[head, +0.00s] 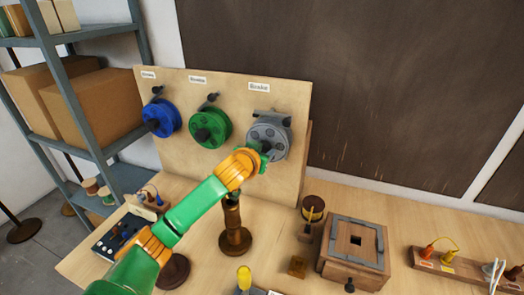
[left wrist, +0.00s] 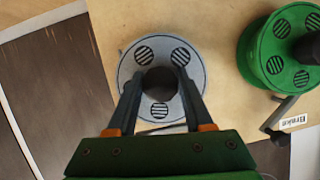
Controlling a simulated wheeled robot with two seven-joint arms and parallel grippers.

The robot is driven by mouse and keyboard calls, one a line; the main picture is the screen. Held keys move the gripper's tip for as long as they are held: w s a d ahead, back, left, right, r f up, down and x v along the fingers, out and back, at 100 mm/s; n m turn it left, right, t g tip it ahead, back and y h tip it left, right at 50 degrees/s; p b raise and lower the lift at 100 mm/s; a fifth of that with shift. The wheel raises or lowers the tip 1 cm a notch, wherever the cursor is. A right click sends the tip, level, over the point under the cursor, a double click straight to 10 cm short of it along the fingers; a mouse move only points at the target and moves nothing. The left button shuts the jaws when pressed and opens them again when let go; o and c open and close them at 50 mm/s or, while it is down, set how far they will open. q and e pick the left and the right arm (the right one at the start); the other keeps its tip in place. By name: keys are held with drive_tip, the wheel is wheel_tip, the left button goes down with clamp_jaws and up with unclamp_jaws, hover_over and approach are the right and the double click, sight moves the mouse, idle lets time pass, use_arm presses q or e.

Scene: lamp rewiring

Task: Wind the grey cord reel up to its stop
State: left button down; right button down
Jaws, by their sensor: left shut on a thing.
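The grey cord reel (head: 270,132) is mounted at the right of an upright wooden board (head: 235,90). It also shows in the left wrist view (left wrist: 191,92), face on, with round slotted holes around a dark centre knob (left wrist: 160,79). My left gripper (head: 264,152) is at the front of this reel. In the left wrist view its two fingers (left wrist: 157,78) lie on either side of the knob and are shut on it. The exact finger contact is partly hidden. My right gripper is in neither view.
A green reel (head: 210,128) and a blue reel (head: 162,118) hang left of the grey one, with small levers above. A turned wooden stand (head: 235,238) rises below my left forearm. A wooden box (head: 340,268) stands at right. Metal shelves are at left.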

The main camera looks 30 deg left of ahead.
use_arm(q)
drive_tip(key=m+y, duration=0.2)
drive_tip(key=m, duration=0.1)
drive_tip(key=shift+m+y, duration=0.3)
drive_tip(key=shift+m, duration=0.1)
drive_tip(key=m+y, duration=0.2)
drive_tip(key=m, duration=0.2)
idle(0.6)
drive_tip(key=shift+c, duration=1.5)
unclamp_jaws()
drive_tip(key=b+v, duration=0.2)
drive_tip(key=v, duration=0.5)
drive_tip(key=shift+f, duration=0.25)
